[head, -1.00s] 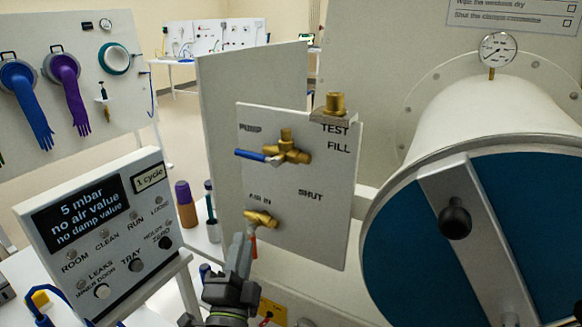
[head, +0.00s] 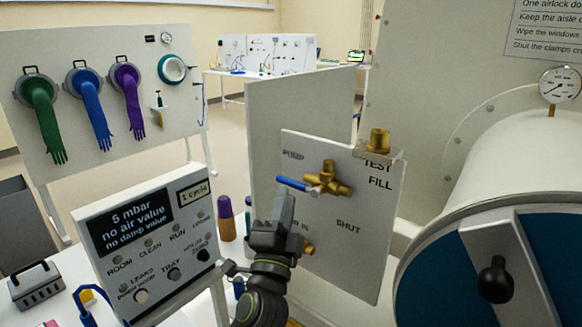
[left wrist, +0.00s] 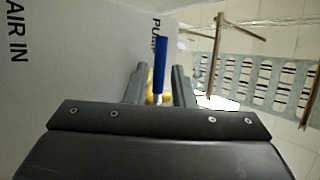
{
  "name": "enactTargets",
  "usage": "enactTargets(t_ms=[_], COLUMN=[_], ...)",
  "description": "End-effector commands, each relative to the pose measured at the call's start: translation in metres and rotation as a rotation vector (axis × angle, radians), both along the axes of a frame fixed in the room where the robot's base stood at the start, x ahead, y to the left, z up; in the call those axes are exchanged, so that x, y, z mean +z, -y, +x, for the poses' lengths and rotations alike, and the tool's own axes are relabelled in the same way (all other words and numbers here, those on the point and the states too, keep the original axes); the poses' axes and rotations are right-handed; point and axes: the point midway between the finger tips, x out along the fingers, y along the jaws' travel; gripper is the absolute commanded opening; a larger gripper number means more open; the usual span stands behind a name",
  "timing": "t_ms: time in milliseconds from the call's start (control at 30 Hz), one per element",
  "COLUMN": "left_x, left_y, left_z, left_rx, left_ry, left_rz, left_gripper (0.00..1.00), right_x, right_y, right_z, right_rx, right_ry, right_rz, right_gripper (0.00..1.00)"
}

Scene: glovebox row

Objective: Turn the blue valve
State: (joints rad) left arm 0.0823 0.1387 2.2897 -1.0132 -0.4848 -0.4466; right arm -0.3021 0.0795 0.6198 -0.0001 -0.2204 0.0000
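The blue valve handle (head: 297,184) sticks out to the left from a brass valve (head: 328,180) under the PUMP label on the pale panel (head: 365,215). My left gripper (head: 283,203) is just below the handle in the head view, its fingers pointing up. In the left wrist view, the blue handle (left wrist: 160,65) lines up with the gap between the two parted fingers of my left gripper (left wrist: 158,85), with room on each side. I cannot tell how deep it sits between them. My right gripper is out of view.
A second brass valve (head: 308,247) by AIR IN is mostly hidden behind my left gripper. A brass fitting (head: 379,141) sits at the panel's top. A display box (head: 150,245) stands left, a large blue-ended cylinder (head: 460,270) right. Bottles (head: 227,218) stand behind the display.

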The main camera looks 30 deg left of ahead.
Motion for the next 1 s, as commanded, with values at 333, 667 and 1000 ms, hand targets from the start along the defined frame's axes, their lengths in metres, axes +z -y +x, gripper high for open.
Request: enactTargets(t_ms=[333,667,1000], left_x=[0.032,0.035,0.034], left_y=[-0.019,-0.022,-0.022], left_z=[0.046,0.053,0.053], left_rx=[0.0,0.0,0.0], left_ry=[0.0,0.0,0.0], left_rz=[0.002,0.0,0.0], left_gripper=[0.22,0.22,0.0], right_x=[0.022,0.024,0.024], right_y=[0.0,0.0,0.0], right_z=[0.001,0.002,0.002], right_rx=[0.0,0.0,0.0], right_ry=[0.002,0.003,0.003], right_rz=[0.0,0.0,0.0], right_gripper=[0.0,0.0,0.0])
